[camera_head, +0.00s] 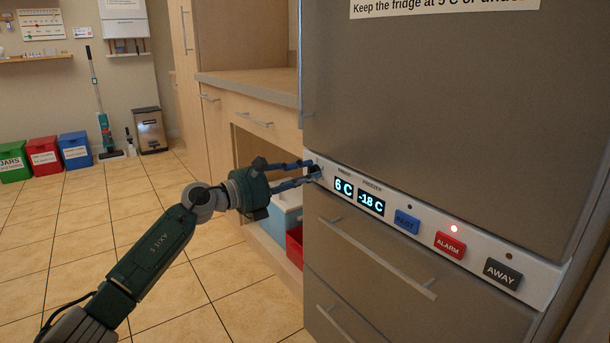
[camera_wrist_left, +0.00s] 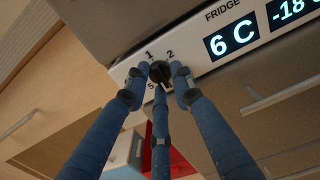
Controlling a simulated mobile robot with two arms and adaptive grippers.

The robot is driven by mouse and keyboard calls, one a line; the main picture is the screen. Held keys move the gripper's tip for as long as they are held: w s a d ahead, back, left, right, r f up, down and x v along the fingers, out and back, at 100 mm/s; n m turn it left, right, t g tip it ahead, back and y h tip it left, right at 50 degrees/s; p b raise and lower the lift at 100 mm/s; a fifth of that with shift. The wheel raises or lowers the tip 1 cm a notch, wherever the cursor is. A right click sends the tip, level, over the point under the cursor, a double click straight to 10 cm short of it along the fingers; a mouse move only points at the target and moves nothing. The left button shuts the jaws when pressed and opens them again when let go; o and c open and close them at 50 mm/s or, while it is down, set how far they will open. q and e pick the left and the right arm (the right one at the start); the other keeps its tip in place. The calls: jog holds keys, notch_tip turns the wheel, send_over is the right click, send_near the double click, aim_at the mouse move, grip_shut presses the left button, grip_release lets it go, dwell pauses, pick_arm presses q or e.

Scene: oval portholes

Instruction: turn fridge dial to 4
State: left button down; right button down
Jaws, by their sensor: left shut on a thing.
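The fridge dial (camera_wrist_left: 160,72) is a small black knob at the left end of the fridge's white control strip (camera_head: 540,283). In the left wrist view the numbers 1 and 2 show above it and a 5 at lower left; other numbers are hidden by my fingers. I cannot tell which number the dial points to. My left gripper (camera_head: 311,170) reaches in from the left, and its blue fingers are shut around the dial. The fridge display (camera_head: 344,186) reads 6 C, and the freezer display (camera_head: 371,201) reads -18 C. My right gripper is not in view.
Blue, red and dark buttons, with the red alarm button (camera_head: 450,245) among them, sit further right on the strip. A drawer handle (camera_head: 377,257) sticks out below. A wooden counter (camera_head: 250,88) stands left of the fridge. The tiled floor at left is open.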

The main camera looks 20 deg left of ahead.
pick_arm(q)
jog(key=c, duration=1.5)
grip_release()
jog(key=shift+f, duration=0.4)
jog(key=shift+r, duration=0.1)
jog(key=shift+s+r, duration=0.1)
jog(key=v, duration=1.2)
